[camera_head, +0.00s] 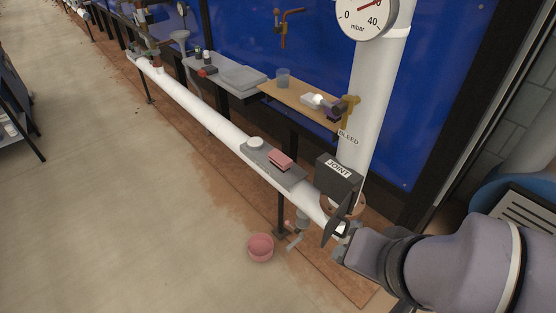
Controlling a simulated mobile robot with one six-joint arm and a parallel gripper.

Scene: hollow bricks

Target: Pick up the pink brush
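The pink brush (281,159), a small pink block with a darker lower layer, lies on a grey shelf plate (291,177) fixed over the white horizontal pipe. It lies beside a round white object (255,143) on the same plate. My gripper (339,233) is at the lower right, by the pipe's near end below the box marked JOINT, to the right of the brush and apart from it. The fingers are small and partly covered, so I cannot tell whether they are open or shut.
The black JOINT box (338,180) and the white vertical pipe (377,100) with its gauge stand close to my gripper. A wooden shelf (289,93) holds a cup and a torch-like object. A pink bowl (261,248) sits on the floor.

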